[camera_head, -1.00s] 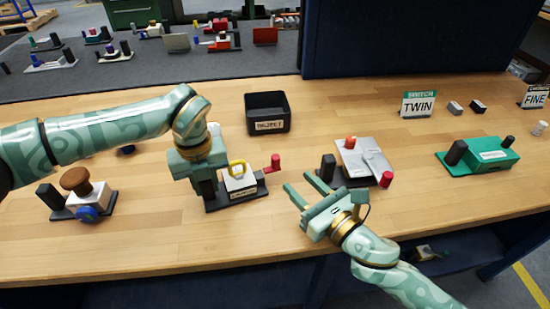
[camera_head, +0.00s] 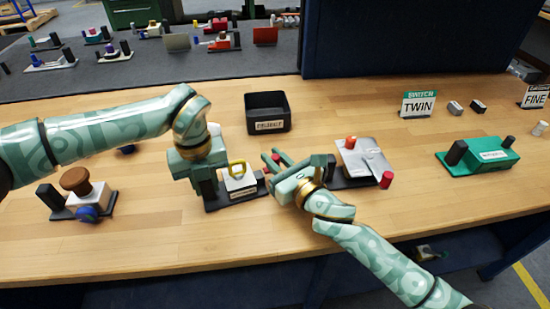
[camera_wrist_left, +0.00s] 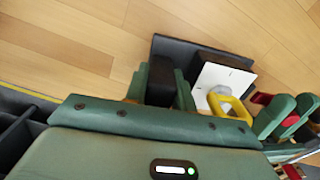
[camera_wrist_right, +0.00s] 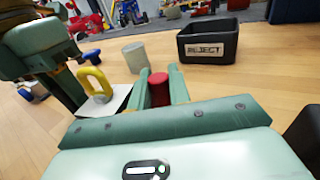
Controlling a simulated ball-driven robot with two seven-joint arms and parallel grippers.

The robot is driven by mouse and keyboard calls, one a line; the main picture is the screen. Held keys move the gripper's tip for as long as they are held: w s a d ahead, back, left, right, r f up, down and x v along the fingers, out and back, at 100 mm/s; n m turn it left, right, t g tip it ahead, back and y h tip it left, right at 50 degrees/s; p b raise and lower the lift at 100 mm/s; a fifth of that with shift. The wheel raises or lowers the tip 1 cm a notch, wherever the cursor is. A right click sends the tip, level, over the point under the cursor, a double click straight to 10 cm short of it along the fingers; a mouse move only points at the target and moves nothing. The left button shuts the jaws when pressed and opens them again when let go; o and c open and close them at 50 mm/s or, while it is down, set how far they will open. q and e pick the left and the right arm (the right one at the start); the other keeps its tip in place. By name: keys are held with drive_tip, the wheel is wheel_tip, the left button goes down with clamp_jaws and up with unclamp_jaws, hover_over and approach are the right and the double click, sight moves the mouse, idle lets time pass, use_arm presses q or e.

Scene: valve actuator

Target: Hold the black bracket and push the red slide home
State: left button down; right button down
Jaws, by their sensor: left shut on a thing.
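The black bracket (camera_wrist_left: 160,80) stands upright at the left end of a dark base plate (camera_head: 225,205). My left gripper (camera_head: 208,190) is shut on the bracket from above. Beside it on the plate is a white block with a yellow loop (camera_head: 237,168). The red slide's handle (camera_wrist_right: 158,90) is at the right end; its red bar (camera_wrist_left: 262,98) shows in the left wrist view. My right gripper (camera_head: 276,158) is open, with a finger on either side of the red handle. The fingers mostly hide the handle in the head view; I cannot tell if they touch it.
A black reject bin (camera_head: 267,112) stands behind. A grey device with red knobs (camera_head: 362,158) is close by the right gripper. A green device (camera_head: 480,155) is further right, and a device with a brown knob (camera_head: 78,190) is at the left. The front table strip is clear.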

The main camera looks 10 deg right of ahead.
use_arm(q)
drive_tip(key=shift+f, duration=0.2)
use_arm(e)
drive_tip(key=shift+s+a+f, duration=0.1)
drive_tip(key=shift+s+a, duration=0.1)
drive_tip(key=shift+a, duration=0.5)
drive_tip(key=shift+s+a, duration=0.15)
drive_tip(key=shift+a, duration=0.55)
drive_tip(key=c, duration=1.3)
unclamp_jaws()
drive_tip(key=shift+a, duration=0.1)
drive_tip(key=shift+s+d, duration=0.2)
drive_tip(key=v, duration=1.1)
drive_tip(key=shift+s+d, duration=0.15)
drive_tip(key=shift+s, duration=0.15)
